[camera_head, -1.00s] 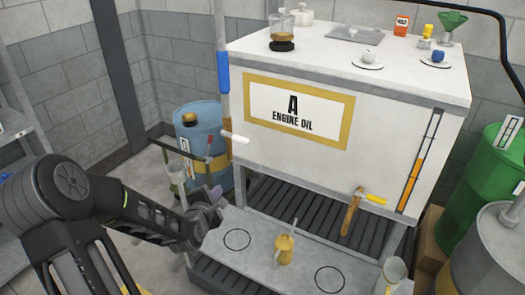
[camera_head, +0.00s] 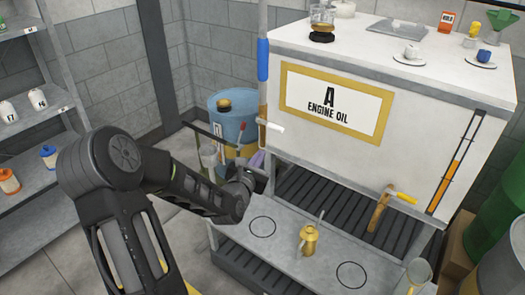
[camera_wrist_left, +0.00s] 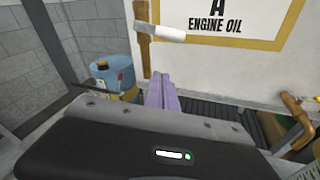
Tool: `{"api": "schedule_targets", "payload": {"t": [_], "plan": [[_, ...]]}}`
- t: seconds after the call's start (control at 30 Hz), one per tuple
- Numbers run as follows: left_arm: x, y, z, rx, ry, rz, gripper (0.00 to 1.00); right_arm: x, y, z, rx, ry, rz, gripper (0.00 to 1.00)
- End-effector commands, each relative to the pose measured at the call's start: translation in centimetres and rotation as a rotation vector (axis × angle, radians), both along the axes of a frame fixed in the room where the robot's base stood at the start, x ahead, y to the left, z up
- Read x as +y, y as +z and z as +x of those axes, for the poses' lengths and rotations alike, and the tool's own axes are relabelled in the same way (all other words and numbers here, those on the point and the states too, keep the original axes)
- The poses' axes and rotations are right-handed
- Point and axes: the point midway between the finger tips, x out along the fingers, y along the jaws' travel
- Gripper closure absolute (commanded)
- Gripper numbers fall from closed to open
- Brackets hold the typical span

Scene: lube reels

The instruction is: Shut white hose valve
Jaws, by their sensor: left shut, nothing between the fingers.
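The white hose valve shows as a white lever handle (camera_head: 270,126) on a brown fitting of the upright pipe at the left corner of the engine oil tank. The handle points right, across the pipe, nearly level. In the left wrist view the white handle (camera_wrist_left: 158,33) is at the top, above the fingers. My left gripper (camera_head: 257,160) has purple fingers, shut and empty, a little below the handle and apart from it in the picture. The fingers also show in the left wrist view (camera_wrist_left: 161,80). My right gripper is not in view.
The tank (camera_head: 300,60) has a second tap with a yellow handle (camera_head: 405,197) at its lower right. A blue drum (camera_head: 231,112) stands behind the pipe. A grey bench (camera_head: 290,235) with a brass oil can (camera_head: 308,240) is in front. Shelves (camera_head: 40,125) stand left.

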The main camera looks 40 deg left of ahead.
Motion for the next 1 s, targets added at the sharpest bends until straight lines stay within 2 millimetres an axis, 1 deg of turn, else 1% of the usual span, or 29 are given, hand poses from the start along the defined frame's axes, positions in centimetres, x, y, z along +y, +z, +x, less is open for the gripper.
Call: {"api": "schedule_targets", "payload": {"t": [0.17,0.5,0.53,0.6,0.7,0.8,1.0], "plan": [[0.8,-0.3,2.4,-0.002,-0.001,-0.004,1.00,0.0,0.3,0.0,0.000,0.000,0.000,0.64],[3.1,-1.2,8.7,0.000,0.000,-0.003,1.00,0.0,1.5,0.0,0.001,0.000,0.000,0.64],[2.8,0.0,8.4,0.000,-0.001,0.001,1.00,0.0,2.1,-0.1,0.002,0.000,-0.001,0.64],[2.5,1.1,8.2,0.000,-0.001,0.002,1.00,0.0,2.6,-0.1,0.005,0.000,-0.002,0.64],[2.2,2.0,8.0,0.000,0.000,0.000,1.00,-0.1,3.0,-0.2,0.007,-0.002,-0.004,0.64],[2.0,2.5,7.9,0.000,0.000,0.000,1.00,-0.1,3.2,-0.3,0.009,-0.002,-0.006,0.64],[1.9,2.6,7.9,0.001,0.000,-0.001,1.00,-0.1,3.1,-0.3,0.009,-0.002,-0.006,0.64]]}}
